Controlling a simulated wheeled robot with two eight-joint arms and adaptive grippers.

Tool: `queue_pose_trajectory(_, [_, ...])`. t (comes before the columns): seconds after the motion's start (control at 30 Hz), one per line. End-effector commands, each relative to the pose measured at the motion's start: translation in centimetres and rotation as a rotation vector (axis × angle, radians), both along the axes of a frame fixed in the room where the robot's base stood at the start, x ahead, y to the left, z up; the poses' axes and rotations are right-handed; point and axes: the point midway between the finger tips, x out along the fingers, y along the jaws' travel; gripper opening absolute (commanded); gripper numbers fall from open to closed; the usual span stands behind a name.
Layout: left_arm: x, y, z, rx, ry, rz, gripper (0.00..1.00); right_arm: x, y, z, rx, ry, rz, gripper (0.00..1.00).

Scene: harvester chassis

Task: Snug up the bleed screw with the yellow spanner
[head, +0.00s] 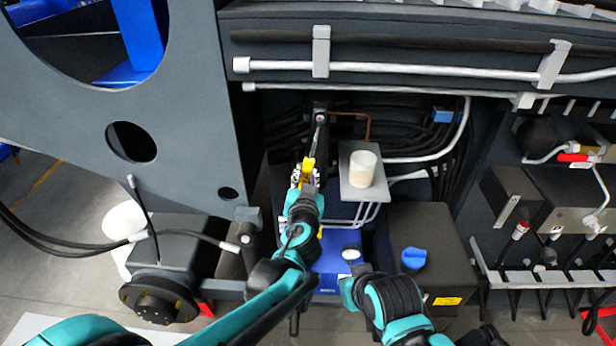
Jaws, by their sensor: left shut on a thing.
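My left gripper (304,174) is shut on the yellow spanner (309,163) in the head view. The spanner points up and away, and its grey shank (318,140) reaches toward a small pinkish round fitting (320,118) on a dark block, perhaps the bleed screw. At this size I cannot tell whether the spanner's end is around the fitting or only beside it.
A grey bracket (354,191) with a cream cup (362,169) stands just right of the spanner. Pale pipes and dark hoses run behind. A dark box with a blue cap (413,258) is to the right.

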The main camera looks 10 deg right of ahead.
Motion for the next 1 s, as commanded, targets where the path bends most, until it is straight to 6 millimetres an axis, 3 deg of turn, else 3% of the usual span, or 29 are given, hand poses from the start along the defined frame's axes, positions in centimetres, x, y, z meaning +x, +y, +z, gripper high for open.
queue_pose_trajectory(0.4, [0.7, 2.5, 0.8, 0.172, -0.05, 0.002, 0.0, 0.0, 0.0, 0.4, 0.0, 0.0, 0.0, 0.0])
queue_pose_trajectory(1.0, [1.0, 3.7, 1.6, 0.258, -0.075, 0.0, 0.0, 0.0, 0.0, 0.8, 0.0, 0.0, 0.0, 0.0])
